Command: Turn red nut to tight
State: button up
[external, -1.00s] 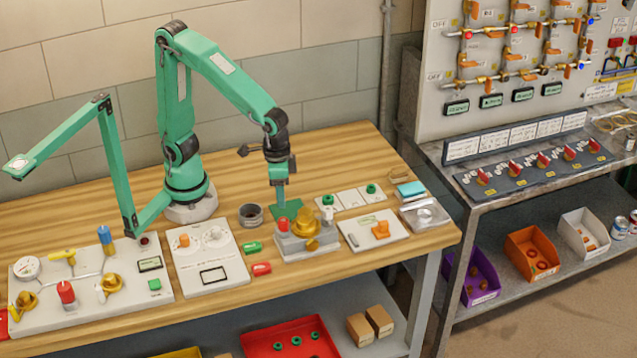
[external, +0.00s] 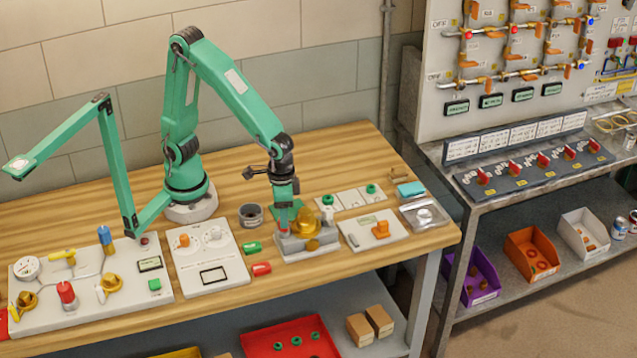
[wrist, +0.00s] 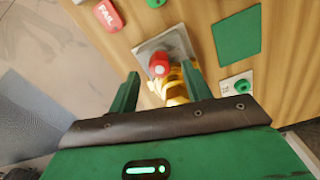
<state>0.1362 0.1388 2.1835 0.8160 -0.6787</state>
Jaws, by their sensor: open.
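The red nut (wrist: 159,65) sits on a grey metal block (wrist: 178,43) beside a brass-yellow fitting (wrist: 178,88). In the wrist view it lies in the gap between the two green fingers of my gripper (wrist: 160,72). The fingers are apart, and I cannot tell whether either touches the nut. In the external view my gripper (external: 285,212) points down at the left side of the block (external: 307,250), next to the brass fitting (external: 307,222). There my gripper mostly hides the nut.
A green tag (external: 252,248) and a red FAIL tag (external: 261,269) lie left of the block. A grey cup (external: 251,215) stands behind them. White panels flank the block: one with dials (external: 205,255), one with an orange part (external: 373,231). Bare wood lies behind the arm.

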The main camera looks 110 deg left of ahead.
jog(key=shift+f, duration=1.4)
jog(key=c, duration=1)
